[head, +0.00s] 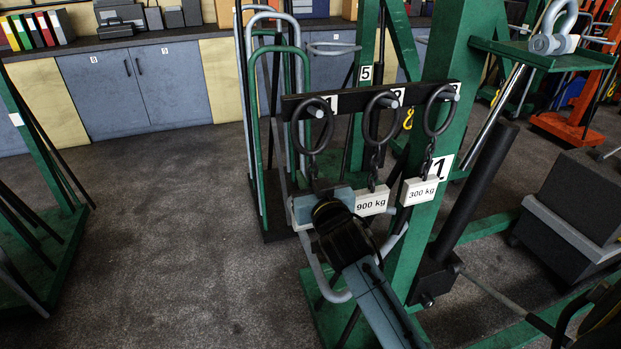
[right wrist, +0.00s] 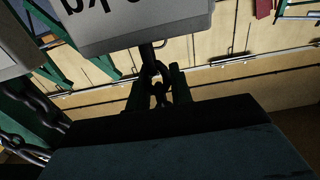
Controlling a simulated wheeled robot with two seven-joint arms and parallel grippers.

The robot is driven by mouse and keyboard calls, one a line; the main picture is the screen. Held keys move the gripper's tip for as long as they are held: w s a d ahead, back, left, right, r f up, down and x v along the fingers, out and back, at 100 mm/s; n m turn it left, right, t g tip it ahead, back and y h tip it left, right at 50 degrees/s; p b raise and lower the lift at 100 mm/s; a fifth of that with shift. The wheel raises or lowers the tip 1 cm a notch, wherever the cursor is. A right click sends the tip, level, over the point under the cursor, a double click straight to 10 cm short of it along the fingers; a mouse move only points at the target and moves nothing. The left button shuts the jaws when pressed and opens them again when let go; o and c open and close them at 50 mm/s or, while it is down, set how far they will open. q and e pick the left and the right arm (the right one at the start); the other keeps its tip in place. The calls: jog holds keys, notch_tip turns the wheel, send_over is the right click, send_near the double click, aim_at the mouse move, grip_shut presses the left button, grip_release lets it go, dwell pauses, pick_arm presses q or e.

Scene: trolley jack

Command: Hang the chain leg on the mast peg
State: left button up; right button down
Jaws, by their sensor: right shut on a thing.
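The chain leg is the leftmost of three on the black peg bar (head: 290,108). Its dark ring (head: 313,125) is at the left peg, whose tip shows inside the ring's upper part. I cannot tell whether the ring bears on the peg. Its chain (head: 312,165) runs down to a pale tag (head: 302,211), mostly hidden behind my right gripper (head: 322,192). In the right wrist view, the fingers (right wrist: 158,90) are shut on a dark link (right wrist: 159,82) beside a "kg" tag (right wrist: 135,20). The green mast (head: 425,145) stands right of it. My left gripper is not in view.
Two more chain legs hang close by on the bar, with a 900 kg tag (head: 371,202) and a 300 kg tag (head: 419,190). A green tray with a grey shackle (head: 553,42) juts out at upper right. Open floor (head: 170,220) lies to the left.

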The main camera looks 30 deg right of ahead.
jog(key=shift+r, duration=0.15)
jog(key=c, duration=1.3)
grip_release()
jog(key=shift+o, duration=0.7)
jog(key=shift+f, duration=0.2)
jog(key=v, duration=1.3)
jog(key=shift+s, duration=0.25)
